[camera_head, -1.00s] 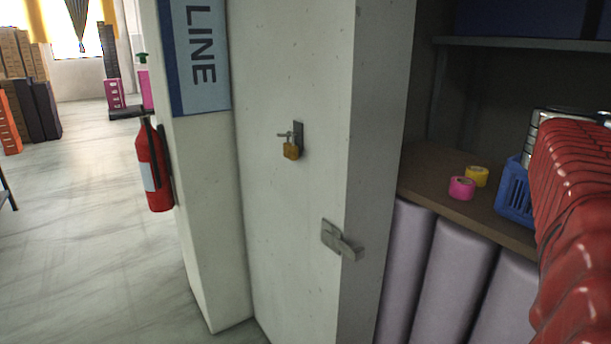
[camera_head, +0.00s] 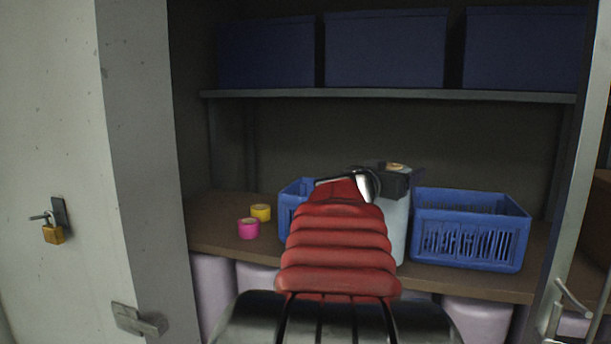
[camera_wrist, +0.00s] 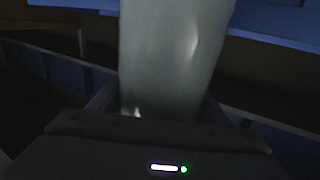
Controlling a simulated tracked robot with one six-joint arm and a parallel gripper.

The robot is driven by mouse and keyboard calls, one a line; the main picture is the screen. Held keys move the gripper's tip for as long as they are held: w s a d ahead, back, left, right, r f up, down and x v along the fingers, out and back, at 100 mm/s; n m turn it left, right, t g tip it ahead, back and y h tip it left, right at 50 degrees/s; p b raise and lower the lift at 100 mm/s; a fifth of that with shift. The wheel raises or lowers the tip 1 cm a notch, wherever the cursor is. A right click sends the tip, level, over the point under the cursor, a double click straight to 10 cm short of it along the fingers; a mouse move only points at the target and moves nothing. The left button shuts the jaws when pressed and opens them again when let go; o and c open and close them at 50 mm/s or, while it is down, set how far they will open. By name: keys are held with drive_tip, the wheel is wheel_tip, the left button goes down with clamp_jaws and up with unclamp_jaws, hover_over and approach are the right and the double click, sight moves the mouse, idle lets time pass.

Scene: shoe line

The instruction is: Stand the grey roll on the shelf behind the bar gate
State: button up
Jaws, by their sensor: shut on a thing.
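The grey roll (camera_head: 397,228) is a pale upright cylinder in the head view, between two blue baskets and partly hidden by my red arm. My gripper (camera_head: 395,182) is at its top, and the jaws are shut on it. In the wrist view the roll (camera_wrist: 172,60) fills the middle, between the jaws (camera_wrist: 155,112). The brown shelf (camera_head: 215,232) lies behind and below it. I cannot tell whether the roll's base touches the shelf. I cannot make out a bar gate for certain.
Blue baskets stand left (camera_head: 291,205) and right (camera_head: 470,232) of the roll. Pink tape (camera_head: 248,229) and yellow tape (camera_head: 261,212) lie at the shelf's left. Blue boxes (camera_head: 385,48) fill the shelf above. Lilac rolls (camera_head: 477,318) stand below. A door with a handle (camera_head: 572,300) is at right.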

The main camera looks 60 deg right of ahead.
drive_tip(key=shift+d, duration=0.1)
drive_tip(key=shift+s+d+f, duration=0.25)
drive_tip(key=shift+d+f, duration=0.7)
drive_tip(key=shift+d, duration=0.3)
drive_tip(key=o, duration=2)
drive_tip(key=shift+f, duration=0.2)
drive_tip(key=shift+r, duration=0.15)
hover_over(388, 215)
drive_tip(key=w+a, duration=0.1)
drive_tip(key=w, duration=0.1)
drive_tip(key=shift+a, duration=0.1)
